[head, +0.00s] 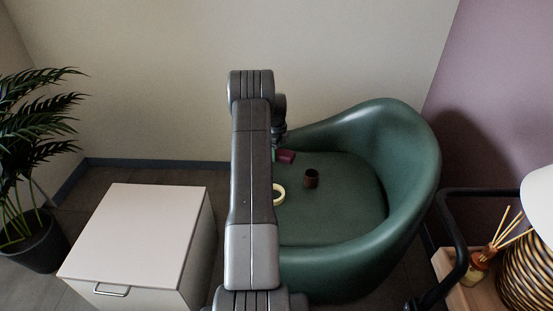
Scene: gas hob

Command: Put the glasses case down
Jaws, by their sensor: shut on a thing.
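A small maroon object, which looks like the glasses case (287,157), shows just right of my arm, over the back part of the green armchair's seat (340,215). My gripper (277,150) is shut on it. My arm hides part of the gripper and the left end of the case. I cannot tell whether the case touches the seat or hangs above it.
The armchair's curved back (410,150) rises at right. A white cabinet (140,230) stands at left, a plant (30,240) beyond it. The seat's right and front parts are clear.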

